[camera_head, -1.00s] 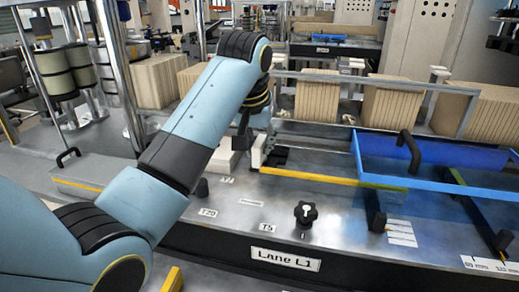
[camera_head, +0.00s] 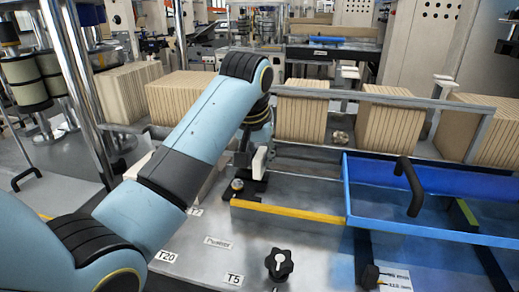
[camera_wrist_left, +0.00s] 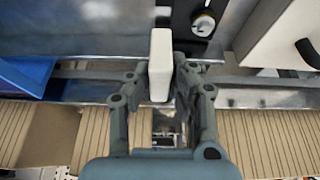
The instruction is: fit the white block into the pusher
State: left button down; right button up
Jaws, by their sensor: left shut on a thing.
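My left gripper (camera_head: 251,146), partly hidden by its own wrist in the head view, is shut on the white block (camera_head: 259,163). In the left wrist view the white block (camera_wrist_left: 160,62) stands upright between the two fingers (camera_wrist_left: 157,84). In the head view the block is at or just above the black pusher (camera_head: 254,185), which has a round metal knob. In the left wrist view the pusher (camera_wrist_left: 186,18) and its knob lie beyond the block, slightly right. I cannot tell whether block and pusher touch. My right gripper is not in view.
A yellow-edged bar (camera_head: 290,210) runs right from the pusher toward a blue tray (camera_head: 436,236) with a black handle. Kraft stacks (camera_head: 301,118) stand behind a metal rail (camera_head: 350,95). A black star knob (camera_head: 279,264) rises from the front of the metal deck (camera_head: 235,228).

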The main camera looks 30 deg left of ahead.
aim_at(259, 177)
pick_arm(q)
jog(key=shift+f, duration=1.75)
jog(key=shift+s+f, duration=0.1)
jog(key=shift+f, duration=0.95)
dwell(1.3)
jog(key=c, duration=1.1)
grip_release()
jog(key=v, duration=1.1)
jog(key=shift+s+r, duration=0.15)
jog(key=shift+r, duration=0.3)
